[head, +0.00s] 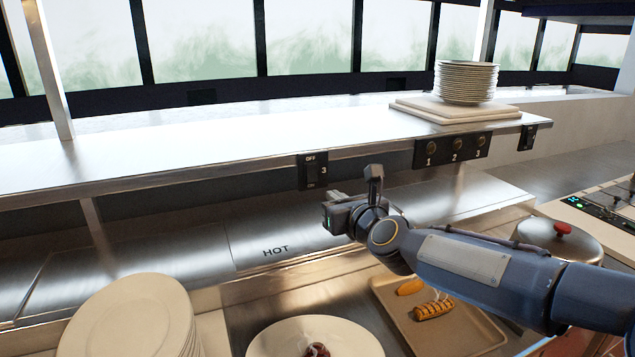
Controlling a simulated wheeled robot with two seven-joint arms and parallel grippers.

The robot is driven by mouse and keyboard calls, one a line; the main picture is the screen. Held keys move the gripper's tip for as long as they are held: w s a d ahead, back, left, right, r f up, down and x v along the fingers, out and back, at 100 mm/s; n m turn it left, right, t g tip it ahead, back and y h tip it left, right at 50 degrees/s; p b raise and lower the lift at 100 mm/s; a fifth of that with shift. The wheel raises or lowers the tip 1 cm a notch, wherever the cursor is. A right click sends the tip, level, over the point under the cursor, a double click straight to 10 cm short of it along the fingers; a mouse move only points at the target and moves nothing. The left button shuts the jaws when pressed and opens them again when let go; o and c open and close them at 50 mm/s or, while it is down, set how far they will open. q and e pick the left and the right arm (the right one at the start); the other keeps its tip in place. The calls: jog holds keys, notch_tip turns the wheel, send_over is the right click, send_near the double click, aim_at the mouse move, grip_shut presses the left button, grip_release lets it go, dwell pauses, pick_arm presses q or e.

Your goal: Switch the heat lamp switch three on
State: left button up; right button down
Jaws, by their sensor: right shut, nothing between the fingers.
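The heat lamp switch three (312,171) is a black plate on the front edge of the steel shelf, marked "OFF" at the top and "3" at its right. Its lower marking is too dark to read, and I cannot tell which way the switch is set. My right gripper (335,197) is just below and to the right of the switch plate, shut and empty. It appears apart from the plate. My right arm reaches in from the right. My left gripper is out of view.
A panel with knobs 1, 2 and 3 (457,149) and another switch (527,137) sit along the shelf edge (220,172). Plates (466,82) stand on top. Below are a plate stack (130,315), a food tray (470,335) and a lidded pot (558,240).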

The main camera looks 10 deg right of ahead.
aim_at(313, 180)
jog(key=p+x, duration=0.3)
jog(key=x, duration=0.6)
jog(key=shift+w+r, duration=0.1)
jog(key=shift+w, duration=0.1)
jog(key=shift+w+a+p, duration=0.1)
jog(key=shift+w+p, duration=0.25)
jog(key=shift+w, duration=0.05)
